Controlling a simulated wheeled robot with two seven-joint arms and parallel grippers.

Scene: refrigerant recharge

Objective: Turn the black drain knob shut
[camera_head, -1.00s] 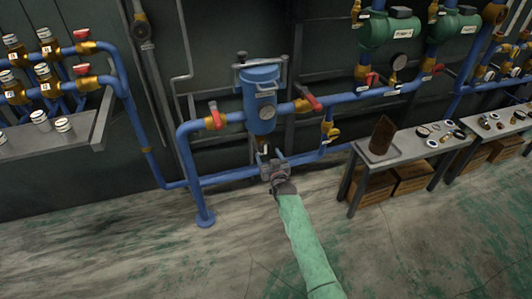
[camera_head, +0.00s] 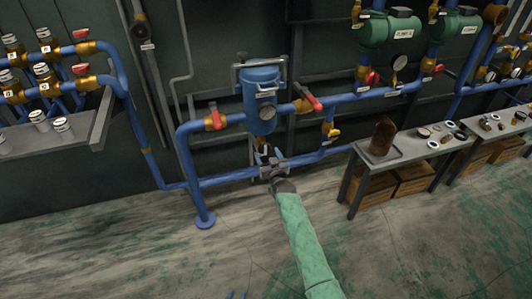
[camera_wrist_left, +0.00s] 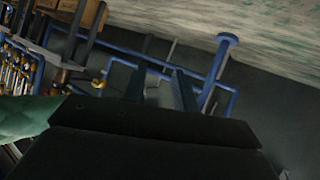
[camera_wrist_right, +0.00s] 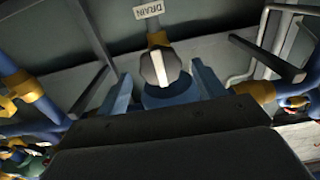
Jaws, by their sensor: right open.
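My right gripper (camera_wrist_right: 163,84) is open, with one blue finger on each side of the knob in that view. I cannot tell whether either finger touches it. In the head view my right gripper (camera_head: 267,165) is just under the blue canister (camera_head: 262,98), and the knob is too small to make out.
Blue pipes with red-handled valves (camera_head: 214,118) flank the canister, and a lower pipe (camera_head: 225,178) runs close by my right gripper. A grey bench (camera_head: 405,150) stands to the right. The floor in front is clear.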

